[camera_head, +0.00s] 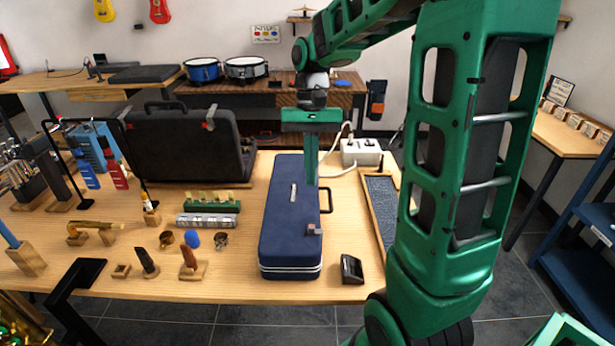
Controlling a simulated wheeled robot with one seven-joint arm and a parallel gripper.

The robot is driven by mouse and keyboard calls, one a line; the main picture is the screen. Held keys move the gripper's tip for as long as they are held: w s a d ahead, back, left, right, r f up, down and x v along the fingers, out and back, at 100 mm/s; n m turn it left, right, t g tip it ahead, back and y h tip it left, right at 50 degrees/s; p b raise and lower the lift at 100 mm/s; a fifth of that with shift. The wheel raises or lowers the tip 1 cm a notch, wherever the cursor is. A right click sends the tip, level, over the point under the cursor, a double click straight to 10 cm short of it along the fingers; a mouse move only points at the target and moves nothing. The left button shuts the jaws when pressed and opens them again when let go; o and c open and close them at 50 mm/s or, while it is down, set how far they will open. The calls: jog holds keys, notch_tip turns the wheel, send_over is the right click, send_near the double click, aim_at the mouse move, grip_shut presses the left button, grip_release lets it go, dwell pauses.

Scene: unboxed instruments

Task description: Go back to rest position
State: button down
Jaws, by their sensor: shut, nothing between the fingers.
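My gripper (311,180) hangs pointing down from my green arm, over the far right part of a long blue instrument case (290,225). Its fingers are together and hold nothing. The blue case lies closed on the wooden table, with a handle on its right side and a latch near its front. I cannot tell whether the fingertips touch the case or hang above it.
A black open case (185,148) stands at the back left of the table (110,275). Small stands and instrument parts fill the left side. A power strip (361,151), a dark tray (381,205) and a small black device (351,268) are right of the blue case.

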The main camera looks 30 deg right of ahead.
dwell(0.4)
jog(key=s+d+f+t, duration=0.1)
jog(key=s+d, duration=0.1)
jog(key=s, duration=0.8)
jog(key=s+d+f+t+h, duration=0.1)
jog(key=s+d+f, duration=0.1)
jog(key=s, duration=0.8)
jog(key=shift+s+d, duration=0.3)
jog(key=shift+s, duration=0.1)
